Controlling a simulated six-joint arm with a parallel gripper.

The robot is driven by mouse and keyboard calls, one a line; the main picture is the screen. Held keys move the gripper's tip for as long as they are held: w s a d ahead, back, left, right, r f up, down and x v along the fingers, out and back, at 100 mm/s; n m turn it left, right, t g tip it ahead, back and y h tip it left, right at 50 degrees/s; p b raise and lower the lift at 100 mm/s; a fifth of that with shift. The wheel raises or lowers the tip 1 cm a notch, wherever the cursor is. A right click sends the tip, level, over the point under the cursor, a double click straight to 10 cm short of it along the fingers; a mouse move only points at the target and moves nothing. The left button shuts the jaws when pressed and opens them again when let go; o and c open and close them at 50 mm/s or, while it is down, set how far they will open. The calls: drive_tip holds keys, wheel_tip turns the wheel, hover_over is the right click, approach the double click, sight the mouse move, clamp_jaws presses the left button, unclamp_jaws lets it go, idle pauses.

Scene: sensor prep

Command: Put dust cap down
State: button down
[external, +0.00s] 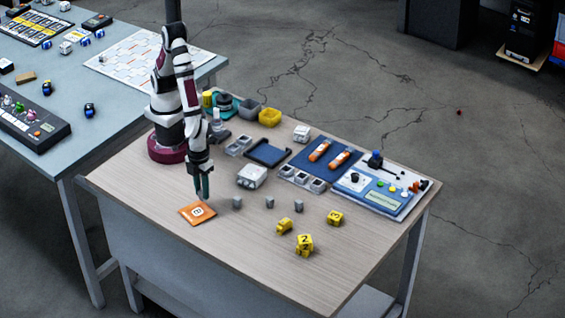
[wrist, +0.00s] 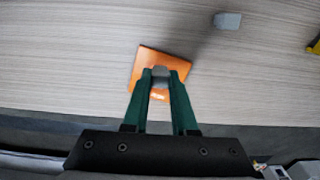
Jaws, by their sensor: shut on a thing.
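My gripper (wrist: 161,76) has green fingers and is shut on a small grey dust cap (wrist: 161,79) in the wrist view. In the external view my gripper (external: 203,196) points down over the back right part of an orange square mat (external: 190,214), which has a white mark. The orange mat also shows behind the fingers in the wrist view (wrist: 148,62). I cannot tell whether the cap touches the mat. In the external view the cap is too small and hidden to make out.
Small grey blocks (external: 237,202) stand right of the mat, one also in the wrist view (wrist: 227,20). Yellow numbered pieces (external: 304,243) lie further right. A white box (external: 252,176) and a blue mat with orange tubes (external: 297,168) are behind. The table's front left is clear.

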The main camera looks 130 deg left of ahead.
drive_tip(key=shift+f, duration=1.35)
drive_tip(key=c, duration=0.7)
unclamp_jaws()
drive_tip(key=shift+f, duration=0.15)
wheel_tip(320, 180, up, 13)
drive_tip(key=s+a+r+n+y, duration=0.1)
drive_tip(key=s+a+r+n, duration=0.2)
drive_tip(key=s+a+n, duration=0.3)
drive_tip(key=s+a+r+n, duration=0.4)
drive_tip(key=s+a+n, duration=0.2)
drive_tip(key=s+a, duration=0.4)
drive_tip(key=a, duration=0.3)
drive_tip(key=shift+s+a+y, duration=0.15)
drive_tip(key=shift+a+y, duration=0.1)
drive_tip(key=shift+y, duration=0.15)
